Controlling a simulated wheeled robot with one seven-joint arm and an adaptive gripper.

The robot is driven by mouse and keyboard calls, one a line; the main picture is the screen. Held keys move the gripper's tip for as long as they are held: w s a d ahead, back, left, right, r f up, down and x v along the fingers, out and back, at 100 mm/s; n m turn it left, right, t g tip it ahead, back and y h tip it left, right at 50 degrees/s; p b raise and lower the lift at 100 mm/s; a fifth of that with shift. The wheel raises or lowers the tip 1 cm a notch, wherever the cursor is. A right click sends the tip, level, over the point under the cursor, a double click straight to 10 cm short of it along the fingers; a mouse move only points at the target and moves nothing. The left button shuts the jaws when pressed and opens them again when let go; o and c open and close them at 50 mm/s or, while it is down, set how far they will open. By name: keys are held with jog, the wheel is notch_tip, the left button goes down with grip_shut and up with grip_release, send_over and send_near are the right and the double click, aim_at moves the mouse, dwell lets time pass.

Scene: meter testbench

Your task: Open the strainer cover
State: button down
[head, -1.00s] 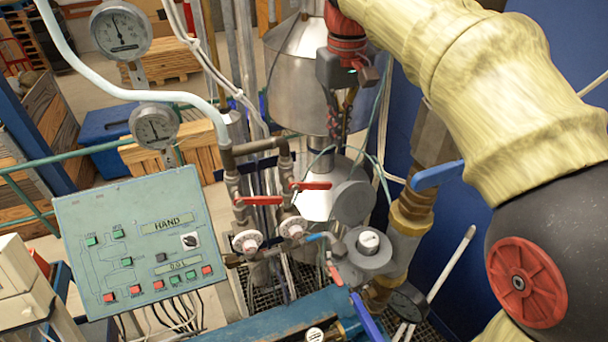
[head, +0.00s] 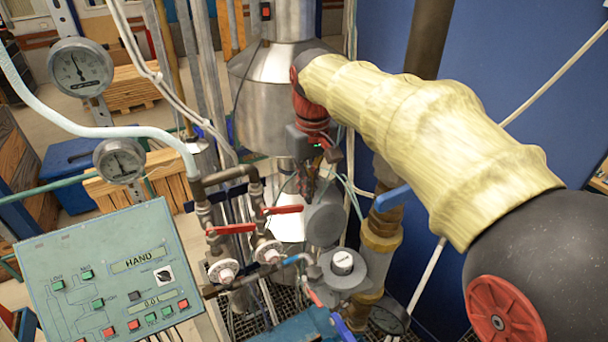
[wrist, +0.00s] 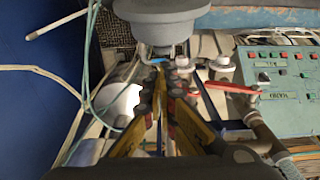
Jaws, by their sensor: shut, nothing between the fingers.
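In the head view a grey round fitting (head: 343,268) with a white top stands on the pipework. A grey round disc (head: 325,220) stands upright just behind it. I cannot tell for sure which of these is the strainer cover. My gripper (head: 306,190) points down behind and left of the disc; its fingertips are small and partly hidden. In the wrist view my gripper (wrist: 160,92) is shut and empty, its fingers converging below a large grey round body (wrist: 155,22). Contact with it cannot be made out.
A control panel (head: 110,275) stands at the left. Red lever handles (head: 231,229) and a blue lever (head: 391,198) stick out close by. Thin cables hang around the gripper. A metal tank (head: 285,95) stands behind, and a blue wall is at the right.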

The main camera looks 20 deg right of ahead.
jog(key=shift+s+d+r, duration=0.15)
jog(key=shift+s+r, duration=0.05)
jog(key=shift+s, duration=0.7)
jog(key=shift+s, duration=0.15)
jog(key=shift+s+d+r+t+b, duration=0.15)
jog(key=shift+s+t+b, duration=0.25)
jog(key=shift+b, duration=0.65)
jog(key=shift+s+r+t+b, duration=0.2)
jog(key=shift+s+t+b, duration=0.1)
jog(key=shift+b, duration=0.1)
jog(key=shift+s+d+r, duration=0.1)
jog(key=shift+s+r, duration=0.3)
jog(key=shift+w, duration=0.15)
